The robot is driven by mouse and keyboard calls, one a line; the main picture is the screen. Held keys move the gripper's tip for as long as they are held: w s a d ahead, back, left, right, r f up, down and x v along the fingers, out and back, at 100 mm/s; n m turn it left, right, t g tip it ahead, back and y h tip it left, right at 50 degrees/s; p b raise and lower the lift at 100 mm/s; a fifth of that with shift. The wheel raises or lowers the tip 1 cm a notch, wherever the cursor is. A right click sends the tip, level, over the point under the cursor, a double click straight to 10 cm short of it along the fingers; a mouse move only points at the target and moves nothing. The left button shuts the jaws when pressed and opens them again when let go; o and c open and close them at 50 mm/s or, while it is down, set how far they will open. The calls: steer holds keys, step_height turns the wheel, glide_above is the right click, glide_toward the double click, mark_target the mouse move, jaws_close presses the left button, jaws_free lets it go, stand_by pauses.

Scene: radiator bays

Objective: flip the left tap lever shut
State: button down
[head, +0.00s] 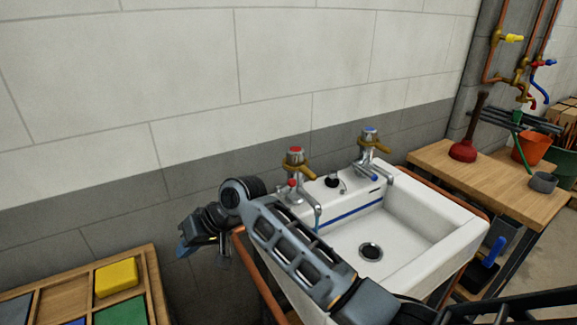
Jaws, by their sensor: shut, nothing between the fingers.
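The left tap (296,175) stands on the back left corner of the white sink (437,247). It has a red cap and a brass lever (299,167), whose end points toward the right front. A thin bluish streak, which looks like water, hangs below its spout. The right tap (369,155) has a blue cap and a similar brass lever. My gripper (192,243) is left of the sink, apart from the left tap, shut and empty. Its fingertips are small and dark here. My forearm covers the sink's front left part.
A tray (155,285) with a yellow block (116,278) stands at lower left. Copper pipes run around the sink. The wall is close behind the taps.

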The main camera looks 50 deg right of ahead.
steer(key=w+d+r+g+h, duration=0.1)
steer(key=w+d+r+g, duration=0.15)
steer(key=d+r, duration=0.4)
step_height(320, 180, up, 16)
steer(key=m+g+h, duration=0.1)
steer(key=g+h, duration=0.3)
glide_above(288, 167)
steer(key=shift+w+d, duration=0.3)
steer(key=shift+w, duration=0.05)
steer(key=f, duration=0.9)
steer(key=shift+s+a+f, duration=0.15)
steer(key=shift+a+f, duration=0.25)
steer(key=shift+s+a+f, duration=0.45)
steer(key=shift+s+f, duration=0.3)
steer(key=shift+f, duration=0.1)
steer(key=shift+s+a+f+p, duration=0.35)
steer(key=shift+s+f, duration=0.1)
steer(key=shift+f, duration=0.15)
steer(key=shift+f, duration=0.1)
